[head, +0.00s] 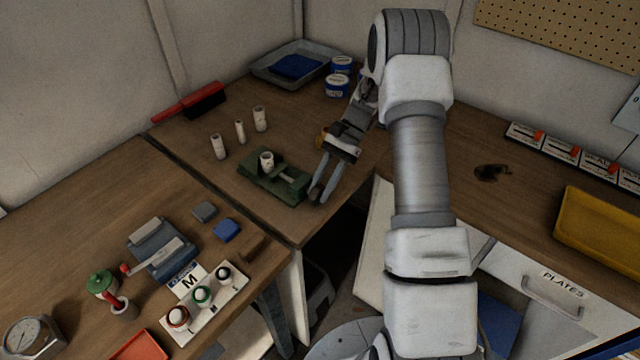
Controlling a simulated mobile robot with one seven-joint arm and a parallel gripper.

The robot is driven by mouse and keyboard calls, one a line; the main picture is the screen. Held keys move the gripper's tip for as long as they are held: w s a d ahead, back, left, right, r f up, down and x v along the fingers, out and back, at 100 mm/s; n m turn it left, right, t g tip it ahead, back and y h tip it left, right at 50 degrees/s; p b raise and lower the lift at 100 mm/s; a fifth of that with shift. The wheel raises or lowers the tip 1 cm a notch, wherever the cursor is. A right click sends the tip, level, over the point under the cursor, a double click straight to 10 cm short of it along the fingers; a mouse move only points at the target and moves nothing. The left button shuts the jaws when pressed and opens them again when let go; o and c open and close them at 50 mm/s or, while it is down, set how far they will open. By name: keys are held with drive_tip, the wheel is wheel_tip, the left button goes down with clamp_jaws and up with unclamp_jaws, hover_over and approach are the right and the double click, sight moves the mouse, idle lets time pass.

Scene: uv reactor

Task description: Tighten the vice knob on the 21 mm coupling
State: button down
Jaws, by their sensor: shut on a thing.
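The green vice (258,186) sits on the wooden bench left of my gripper. A pale cylindrical coupling (267,160) stands upright in it; whether the jaws touch it I cannot tell. My gripper (320,192) reaches down at the vice's right end, its long grey fingers closed on the vice knob (314,194). The knob is small, dark and mostly hidden by the fingers. Several similar pale cylinders stand behind the vice, including one at the left (218,146), a thinner one (240,131) and one at the right (260,118).
A red brush (205,101), a grey tray (262,72) with a blue cloth and blue-labelled tins (337,86) stand at the back. A blue-grey device (160,250) and colored-ring posts stand front left. A yellow tray (600,232) is at right. Bench is clear left of the vice.

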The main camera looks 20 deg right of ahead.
drive_tip(key=g+y+b, duration=0.1)
drive_tip(key=f+g+y, duration=0.1)
drive_tip(key=y, duration=0.1)
drive_tip(key=shift+w+d+b, duration=0.15)
drive_tip(key=shift+d+b, duration=0.05)
drive_tip(key=shift+b, duration=0.15)
drive_tip(key=shift+g+y+b, duration=0.65)
drive_tip(key=shift+g+y, duration=0.15)
drive_tip(key=shift+y, duration=0.2)
drive_tip(key=c, duration=0.9)
unclamp_jaws()
